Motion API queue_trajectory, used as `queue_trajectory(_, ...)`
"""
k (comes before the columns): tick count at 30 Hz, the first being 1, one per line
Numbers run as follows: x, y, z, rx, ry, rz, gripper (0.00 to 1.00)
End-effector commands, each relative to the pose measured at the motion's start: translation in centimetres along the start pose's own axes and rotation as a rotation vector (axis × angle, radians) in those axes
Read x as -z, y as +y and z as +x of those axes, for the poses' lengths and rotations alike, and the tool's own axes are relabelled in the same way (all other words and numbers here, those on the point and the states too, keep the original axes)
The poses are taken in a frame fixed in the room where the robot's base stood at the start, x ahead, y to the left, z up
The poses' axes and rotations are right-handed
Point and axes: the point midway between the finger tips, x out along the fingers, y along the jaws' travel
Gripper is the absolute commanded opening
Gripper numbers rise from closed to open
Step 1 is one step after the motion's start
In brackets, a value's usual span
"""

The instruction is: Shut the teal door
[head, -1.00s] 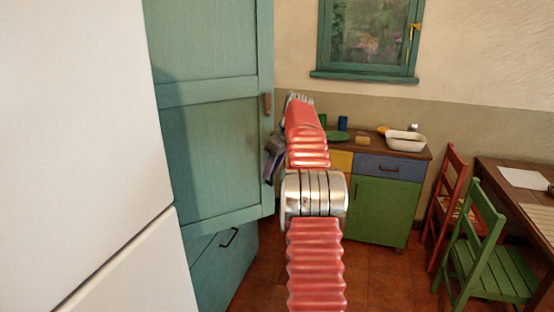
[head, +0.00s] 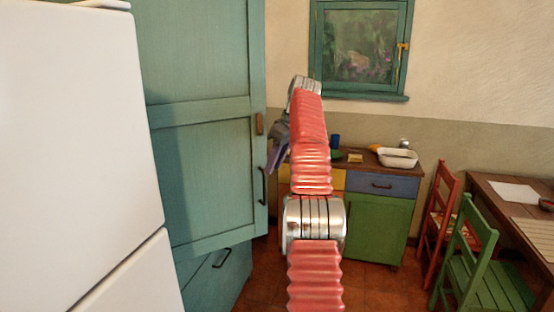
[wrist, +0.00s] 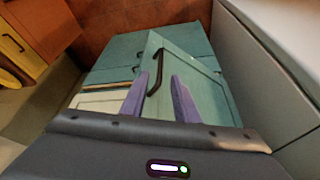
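The teal door (head: 205,165) is a tall panelled door at the left in the head view. In the wrist view the teal door (wrist: 198,88) stands ajar, with a pale gap to its left. Its dark bar handle (head: 263,186) is near the right edge, and the handle also shows in the wrist view (wrist: 155,72). My gripper (head: 276,150) is beside the door's right edge, above the handle in the head view. In the wrist view its purple fingers (wrist: 159,75) are apart, with the handle appearing between their tips. I cannot tell whether they touch it.
A white fridge-like cabinet (head: 80,150) stands close at the left. A green cabinet (head: 365,228) with dishes stands behind my arm. Chairs (head: 465,265) and a table are at the right. Red floor shows between.

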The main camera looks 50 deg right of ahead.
Motion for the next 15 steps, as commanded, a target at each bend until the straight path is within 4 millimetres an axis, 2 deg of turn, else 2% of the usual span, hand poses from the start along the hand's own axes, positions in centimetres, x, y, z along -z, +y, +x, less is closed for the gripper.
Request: queue_trajectory(15,-0.1,-0.1,-1.9,-0.003,0.001,0.0,0.28)
